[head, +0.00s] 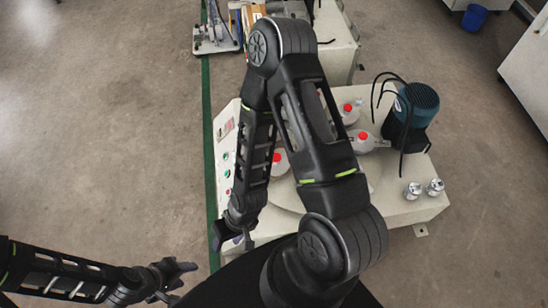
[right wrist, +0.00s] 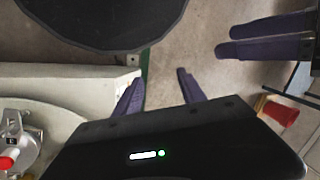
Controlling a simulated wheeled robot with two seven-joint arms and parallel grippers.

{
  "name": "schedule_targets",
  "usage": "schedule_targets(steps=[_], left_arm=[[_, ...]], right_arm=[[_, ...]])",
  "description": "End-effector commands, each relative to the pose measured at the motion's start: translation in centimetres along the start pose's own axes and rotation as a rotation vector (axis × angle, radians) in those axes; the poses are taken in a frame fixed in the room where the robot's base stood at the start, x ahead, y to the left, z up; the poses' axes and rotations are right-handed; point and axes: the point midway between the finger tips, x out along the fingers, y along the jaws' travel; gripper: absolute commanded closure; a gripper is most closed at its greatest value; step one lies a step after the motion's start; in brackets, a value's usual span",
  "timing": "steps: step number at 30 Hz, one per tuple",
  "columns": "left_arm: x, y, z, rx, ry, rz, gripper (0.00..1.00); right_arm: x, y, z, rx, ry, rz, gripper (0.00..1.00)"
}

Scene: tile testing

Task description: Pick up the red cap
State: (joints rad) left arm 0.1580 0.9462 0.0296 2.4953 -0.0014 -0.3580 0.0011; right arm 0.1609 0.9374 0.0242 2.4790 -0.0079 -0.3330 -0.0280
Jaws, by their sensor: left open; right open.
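Red caps sit on pale round flasks on the white machine in the head view: one cap (head: 347,107) at the back, one cap (head: 363,136) near the motor, and one cap (head: 277,157) partly behind my right arm. A red cap (right wrist: 6,163) shows at the left edge of the right wrist view. My right gripper (head: 234,242) is open and empty beside the machine's front left edge; its purple fingers (right wrist: 157,84) point past that edge over the floor. My left gripper (head: 174,281) is open and empty, low at the left, away from the caps; its fingers also show in the right wrist view (right wrist: 224,40).
The white machine (head: 424,205) carries a teal motor (head: 420,100) with black cables and two small silver cans (head: 424,189) at the right. My right arm hides much of its middle. A red container (right wrist: 281,112) shows at the right of the wrist view. The floor at left is clear.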

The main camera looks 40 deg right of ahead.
Motion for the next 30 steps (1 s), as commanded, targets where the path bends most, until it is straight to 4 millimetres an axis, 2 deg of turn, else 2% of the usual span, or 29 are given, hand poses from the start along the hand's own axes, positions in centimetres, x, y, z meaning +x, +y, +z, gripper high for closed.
schedule_targets(steps=[3,5,8,9,11,12,15,18,21,24,30], left_arm=[[2.5,-1.0,0.0,0.0,0.0,0.0,0.42],[4.1,-1.6,0.0,0.0,0.0,-0.001,0.42],[7.3,-2.9,0.1,0.0,0.0,-0.001,0.42],[8.7,-3.4,0.1,0.0,0.0,-0.001,0.42],[10.7,-4.2,0.1,0.0,0.0,-0.001,0.42],[11.9,-4.7,0.1,0.0,0.0,-0.001,0.42],[14.5,-5.7,0.1,0.0,0.0,-0.002,0.42],[16.1,-6.4,0.1,0.001,0.0,-0.002,0.42],[16.6,-6.6,0.1,0.001,0.001,-0.002,0.42],[16.6,-6.5,0.1,0.001,0.001,-0.002,0.42],[16.4,-6.5,0.1,0.001,0.001,-0.002,0.42]], right_arm=[[2.0,2.4,-3.4,-0.111,0.016,0.016,0.42],[3.0,4.2,-6.0,-0.21,0.019,0.031,0.41],[3.8,8.7,-11.3,-0.422,0.018,0.079,0.41],[3.7,11.0,-13.6,-0.518,0.012,0.105,0.41],[2.9,14.6,-16.6,-0.662,-0.009,0.15,0.41],[2.0,17.1,-18.4,-0.753,-0.03,0.18,0.41],[-1.2,22.8,-21.7,-0.948,-0.097,0.251,0.41],[-4.5,26.9,-23.1,-1.083,-0.168,0.296,0.41],[-6.8,28.9,-23.5,-1.153,-0.215,0.314,0.41],[-7.8,29.5,-23.5,-1.177,-0.235,0.317,0.41],[-7.8,29.4,-23.5,-1.177,-0.235,0.315,0.41]])
